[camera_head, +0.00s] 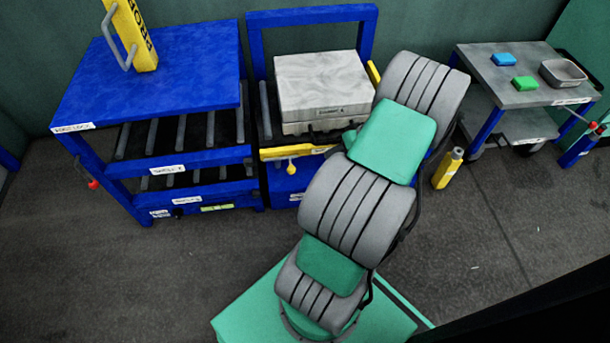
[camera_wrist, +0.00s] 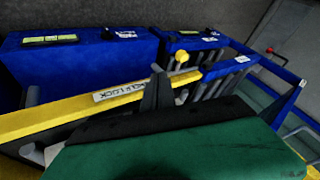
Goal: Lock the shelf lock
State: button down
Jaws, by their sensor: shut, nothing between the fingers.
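The shelf lock is a yellow bar (camera_wrist: 60,113) with a white label that seems to end in "LOCK"; it crosses the wrist view from the left edge toward the middle. In the head view a yellow bar (camera_head: 284,152) runs along the front of the blue press frame, below the pale block. A small yellow knob (camera_head: 291,169) hangs under it; a yellow knob also shows in the wrist view (camera_wrist: 181,57). My gripper (camera_wrist: 158,88) is shut and empty, its dark finger close beside the bar. I cannot tell whether they touch. In the head view my arm mostly hides the gripper.
A pale block (camera_head: 322,85) sits in the blue frame. A blue shelf rack (camera_head: 190,70) with rollers stands on the left. A yellow bottle (camera_head: 447,168) stands on the floor at right, near a grey cart (camera_head: 507,92). The front floor is clear.

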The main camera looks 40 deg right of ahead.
aim_at(291, 170)
jog(key=shift+s+d+f, duration=0.4)
jog(key=shift+s+d, duration=0.05)
jog(key=shift+f, duration=0.1)
jog(key=w+a+f+b, duration=0.5)
jog(key=w+a+f, duration=0.1)
jog(key=w, duration=0.1)
jog(key=shift+a+f, duration=0.3)
jog(key=shift+f, duration=0.05)
jog(key=shift+w+r, duration=0.1)
jog(key=shift+w, duration=0.05)
